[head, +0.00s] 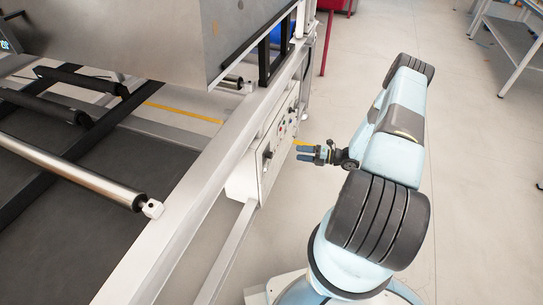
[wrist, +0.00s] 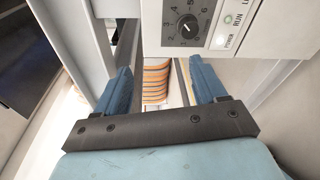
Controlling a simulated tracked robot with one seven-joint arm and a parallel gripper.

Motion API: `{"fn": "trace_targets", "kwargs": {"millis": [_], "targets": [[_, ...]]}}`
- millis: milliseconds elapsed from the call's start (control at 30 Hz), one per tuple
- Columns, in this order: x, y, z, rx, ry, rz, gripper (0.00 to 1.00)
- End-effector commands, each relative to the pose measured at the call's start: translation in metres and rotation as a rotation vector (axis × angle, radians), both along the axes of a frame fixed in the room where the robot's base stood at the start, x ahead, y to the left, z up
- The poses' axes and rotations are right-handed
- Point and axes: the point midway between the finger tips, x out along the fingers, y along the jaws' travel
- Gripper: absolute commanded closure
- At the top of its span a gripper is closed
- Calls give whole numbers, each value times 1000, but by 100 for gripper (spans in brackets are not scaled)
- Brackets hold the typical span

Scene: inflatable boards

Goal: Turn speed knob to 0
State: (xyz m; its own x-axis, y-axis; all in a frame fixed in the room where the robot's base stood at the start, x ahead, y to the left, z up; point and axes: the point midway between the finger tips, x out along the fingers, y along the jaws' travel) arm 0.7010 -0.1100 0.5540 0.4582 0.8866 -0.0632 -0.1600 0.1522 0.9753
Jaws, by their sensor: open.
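The speed knob (wrist: 187,27) is a round black knob on a dark dial plate with white numbers, on the front of a white control panel (wrist: 254,27). In the wrist view it sits at the top, beyond the fingertips. Its exact pointer setting is too small to read surely. In the head view the panel (head: 245,182) is mounted under the machine's rail, and a dark knob (head: 267,154) shows on it. My gripper (head: 298,153) is open and empty, with blue fingers pointing at the panel across a small gap. The wrist view shows the fingers (wrist: 160,65) apart, below the knob.
The machine's long light rail (head: 190,205) and rollers (head: 85,175) fill the left side. A RUN light (wrist: 229,19) and a POWER light (wrist: 220,40) sit beside the dial. An orange striped thing (wrist: 155,82) shows between the fingers. Clear floor (head: 470,170) lies right.

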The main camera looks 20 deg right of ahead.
Motion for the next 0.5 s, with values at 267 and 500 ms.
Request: {"fn": "trace_targets", "kwargs": {"millis": [267,500], "targets": [[-17,1,-57,142,130,-136,29],[-15,7,-66,168,150,-157,29]]}}
